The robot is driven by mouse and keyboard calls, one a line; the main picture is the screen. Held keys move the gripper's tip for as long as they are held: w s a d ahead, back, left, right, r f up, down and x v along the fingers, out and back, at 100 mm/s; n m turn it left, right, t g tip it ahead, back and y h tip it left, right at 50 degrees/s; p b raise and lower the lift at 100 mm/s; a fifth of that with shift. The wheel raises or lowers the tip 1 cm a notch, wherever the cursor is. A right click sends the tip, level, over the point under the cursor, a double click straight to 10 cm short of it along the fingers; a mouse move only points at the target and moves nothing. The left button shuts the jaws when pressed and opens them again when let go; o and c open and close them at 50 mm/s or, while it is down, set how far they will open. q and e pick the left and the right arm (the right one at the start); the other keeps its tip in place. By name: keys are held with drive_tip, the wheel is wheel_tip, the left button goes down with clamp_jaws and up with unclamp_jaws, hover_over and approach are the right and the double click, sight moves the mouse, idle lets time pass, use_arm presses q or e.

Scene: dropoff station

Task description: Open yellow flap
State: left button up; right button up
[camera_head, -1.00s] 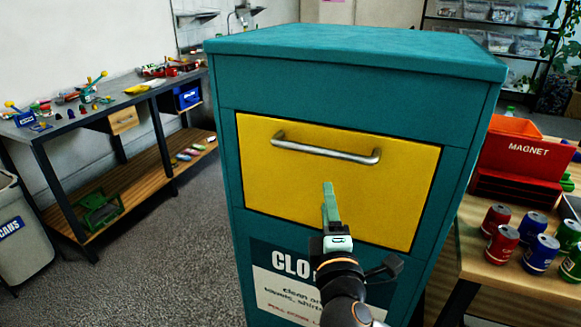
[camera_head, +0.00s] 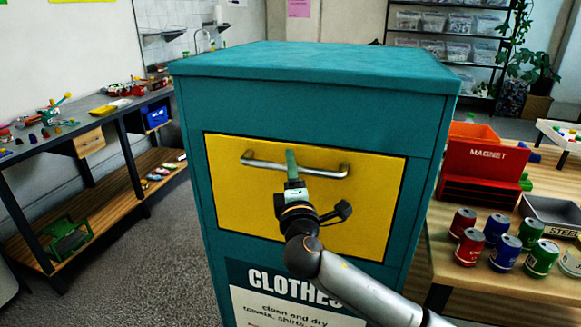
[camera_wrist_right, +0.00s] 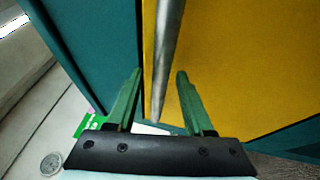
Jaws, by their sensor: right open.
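The yellow flap (camera_head: 372,208) is closed, flush in the front of the teal clothes box (camera_head: 310,100). Its metal bar handle (camera_head: 265,163) runs across the upper part of the flap. My right gripper (camera_head: 291,156) is at the middle of the handle. In the right wrist view the green fingers (camera_wrist_right: 159,74) are spread, with the handle bar (camera_wrist_right: 168,45) showing between them and the flap (camera_wrist_right: 245,70) behind. I cannot tell whether a finger touches the bar. My left gripper is not in view.
Right of the box, a table (camera_head: 470,283) holds several cans (camera_head: 504,252), a red magnet bin (camera_head: 482,170) and a grey steel tray (camera_head: 552,215). On the left is a workbench (camera_head: 125,107) with small items. Grey floor (camera_head: 150,250) lies between workbench and box.

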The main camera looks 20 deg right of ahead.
drive_tip(key=shift+w, duration=0.15)
clamp_jaws()
idle(0.4)
idle(1.0)
